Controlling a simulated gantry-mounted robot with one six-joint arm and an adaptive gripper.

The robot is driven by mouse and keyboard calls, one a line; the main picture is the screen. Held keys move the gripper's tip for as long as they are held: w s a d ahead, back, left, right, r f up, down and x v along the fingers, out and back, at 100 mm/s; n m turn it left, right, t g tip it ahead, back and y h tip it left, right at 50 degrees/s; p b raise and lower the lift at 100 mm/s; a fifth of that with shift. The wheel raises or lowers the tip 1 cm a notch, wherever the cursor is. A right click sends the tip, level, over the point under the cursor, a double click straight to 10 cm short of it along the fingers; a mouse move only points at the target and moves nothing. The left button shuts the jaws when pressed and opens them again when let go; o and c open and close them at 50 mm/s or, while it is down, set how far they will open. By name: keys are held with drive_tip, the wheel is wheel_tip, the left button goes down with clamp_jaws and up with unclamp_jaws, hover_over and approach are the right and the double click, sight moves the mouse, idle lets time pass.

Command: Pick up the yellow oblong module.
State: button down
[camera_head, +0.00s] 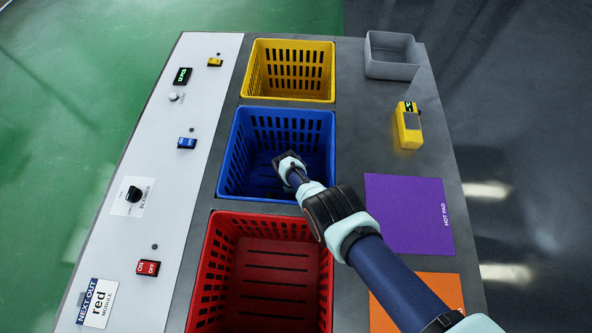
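A yellow oblong block (408,133) stands on the dark table at the right, above the purple pad. It has a grey face and a small black display with green marks at its top; I cannot tell if it is the module itself or a device. No other loose yellow block shows. My gripper (286,166) is over the blue crate (228,150), well to the left of and below the yellow block. My arm reaches in from the lower right. The fingertips are small and partly hidden by the wrist, so I cannot tell whether they are open or shut.
A yellow crate (248,72) and a red crate (203,275) flank the blue one. A grey open bin (392,70) is at the back right. The purple hot pad (400,200) and orange pad (440,290) lie at right. A white panel (160,155) bears switches and a knob.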

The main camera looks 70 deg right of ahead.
drive_tip(key=shift+r, duration=0.15)
wheel_tip(320, 180, up, 20)
drive_tip(key=p, duration=2)
drive_tip(key=shift+w, duration=0.1)
